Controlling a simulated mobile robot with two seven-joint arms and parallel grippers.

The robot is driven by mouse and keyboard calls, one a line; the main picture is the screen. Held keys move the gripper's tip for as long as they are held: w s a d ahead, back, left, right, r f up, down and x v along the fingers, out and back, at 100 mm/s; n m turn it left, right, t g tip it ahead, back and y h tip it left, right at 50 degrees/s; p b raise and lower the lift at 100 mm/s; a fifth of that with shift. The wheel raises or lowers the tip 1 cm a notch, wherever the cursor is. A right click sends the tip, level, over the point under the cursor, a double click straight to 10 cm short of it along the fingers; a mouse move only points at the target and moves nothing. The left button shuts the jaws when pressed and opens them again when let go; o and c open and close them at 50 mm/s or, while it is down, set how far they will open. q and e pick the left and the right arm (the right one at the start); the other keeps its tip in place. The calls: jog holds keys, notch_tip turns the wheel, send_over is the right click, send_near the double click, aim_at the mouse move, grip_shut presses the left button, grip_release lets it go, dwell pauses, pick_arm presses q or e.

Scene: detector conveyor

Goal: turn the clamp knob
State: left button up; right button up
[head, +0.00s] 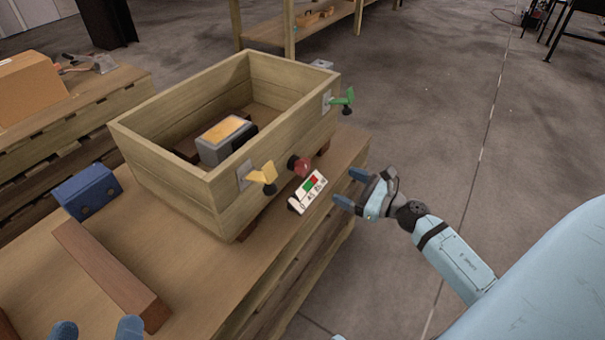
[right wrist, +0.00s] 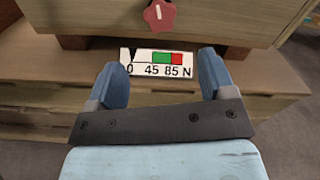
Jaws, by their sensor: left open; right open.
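A red, lobed knob (head: 298,164) sits on the front wall of a wooden box (head: 170,172). In the right wrist view the red knob (right wrist: 159,15) is at the top edge, partly cut off, with a white mark on it. Below it is a white scale plate (head: 308,192) with green and red fields; the plate (right wrist: 158,63) reads 0, 45, 85, N. My right gripper (head: 350,188) is open and empty in front of the plate, apart from the knob. My left gripper (head: 97,330) is open at the bottom left edge, only its fingertips showing.
A yellow lever (head: 263,173) and a green lever (head: 343,97) flank the knob on the box. A grey device (head: 224,138) with an orange top is inside. A blue block (head: 88,191) and a wooden bar (head: 110,275) lie on the bench.

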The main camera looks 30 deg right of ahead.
aim_at(306, 168)
jog(key=x, duration=1.3)
jog(key=shift+w+a, duration=0.15)
jog(key=shift+w, duration=0.1)
jog(key=shift+c, duration=0.3)
jog(key=c, duration=0.9)
jog(key=shift+o, duration=0.2)
jog(key=shift+r, duration=0.1)
